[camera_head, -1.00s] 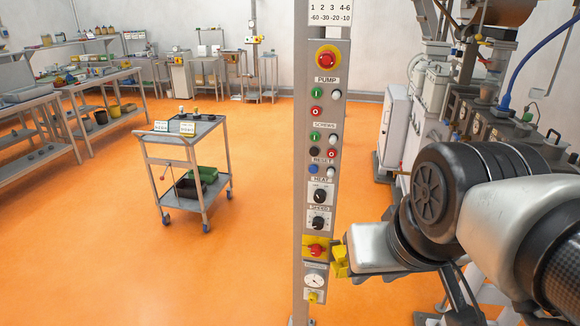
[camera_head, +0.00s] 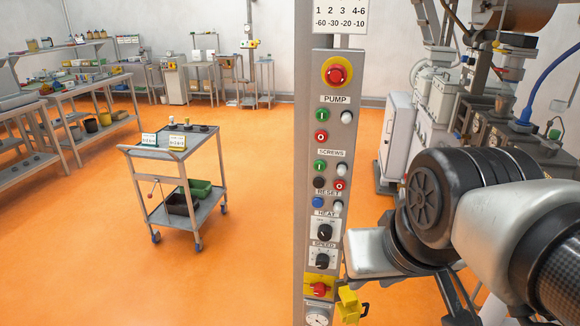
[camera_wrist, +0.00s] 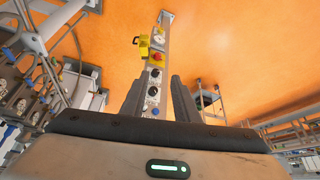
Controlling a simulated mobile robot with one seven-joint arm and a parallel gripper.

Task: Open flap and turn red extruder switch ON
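The red extruder switch (camera_head: 320,289) is a red knob on a yellow plate low on the grey control panel (camera_head: 310,220). The yellow flap (camera_head: 348,304) stands open at the plate's right edge, with a dark handle, leaving the knob uncovered. In the wrist view the panel is upside down, with the red knob (camera_wrist: 157,59) and flap (camera_wrist: 142,45) beyond my gripper. My gripper (camera_wrist: 160,84) is open and empty, its two dark fingers apart. In the head view its fingers are hidden; its silver body lies right of the panel, above the flap. The knob's setting cannot be told.
Other knobs and buttons sit above on the panel, including the speed dial (camera_head: 322,260) and a red emergency button (camera_head: 337,74). A gauge (camera_head: 317,319) is below. A trolley (camera_head: 175,180) stands left on open orange floor. Machinery (camera_head: 430,100) fills the right.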

